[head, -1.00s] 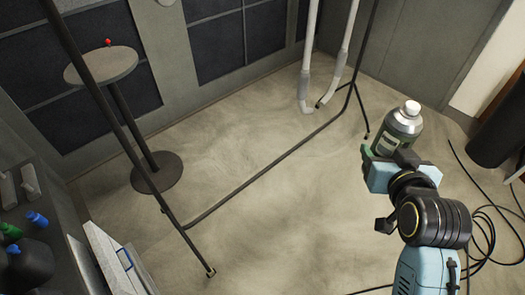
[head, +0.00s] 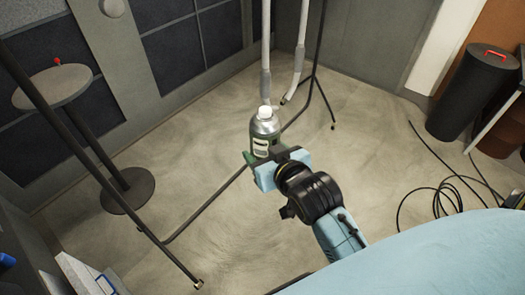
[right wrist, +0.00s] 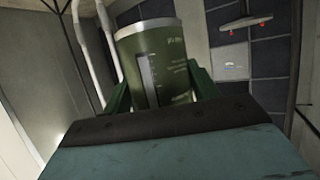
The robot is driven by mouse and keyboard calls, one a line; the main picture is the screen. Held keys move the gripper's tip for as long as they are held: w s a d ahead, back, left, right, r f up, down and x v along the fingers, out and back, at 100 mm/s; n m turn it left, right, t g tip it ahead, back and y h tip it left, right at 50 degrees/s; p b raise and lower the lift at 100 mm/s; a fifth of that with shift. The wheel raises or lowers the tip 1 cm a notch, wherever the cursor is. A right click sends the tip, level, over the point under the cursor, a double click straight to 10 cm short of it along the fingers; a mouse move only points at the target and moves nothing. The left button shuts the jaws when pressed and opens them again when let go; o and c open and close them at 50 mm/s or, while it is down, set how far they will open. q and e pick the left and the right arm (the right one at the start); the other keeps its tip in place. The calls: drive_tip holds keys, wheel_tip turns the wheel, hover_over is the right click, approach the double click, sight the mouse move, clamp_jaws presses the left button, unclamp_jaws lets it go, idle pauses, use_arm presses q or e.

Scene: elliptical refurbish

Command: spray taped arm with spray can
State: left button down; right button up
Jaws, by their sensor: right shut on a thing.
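My right gripper (head: 262,160) is shut on the spray can (head: 265,127), a green can with a silver shoulder and white cap. The can is upright, held in the air near the middle of the head view. In the right wrist view the can (right wrist: 158,65) stands between the green fingers. The can's top overlaps the lower end of the left one in the head view; I cannot tell the gap. Tape is not clearly visible. My left gripper is not in view.
A black metal stand frame (head: 205,205) crosses the floor. A round table (head: 52,87) with a small red item stands at left. A black bin (head: 468,95) and loose cables (head: 436,195) are at right.

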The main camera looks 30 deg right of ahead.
drive_tip(key=w+a+r+n+g+y+p, duration=0.25)
drive_tip(key=a+r+n+y+p, duration=0.25)
drive_tip(key=a+r+p, duration=0.4)
drive_tip(key=w+a+r+n+g+y+p, duration=0.1)
drive_tip(key=w+a+r+n+y+p, duration=0.3)
drive_tip(key=a+r+p, duration=0.45)
drive_tip(key=w+a+b, duration=0.2)
drive_tip(key=w+b, duration=0.3)
drive_tip(key=w, duration=0.1)
drive_tip(key=shift+a+r+y+b, duration=0.2)
drive_tip(key=shift+a+y+b, duration=0.1)
drive_tip(key=shift+a+b, duration=0.1)
drive_tip(key=shift+g, duration=0.25)
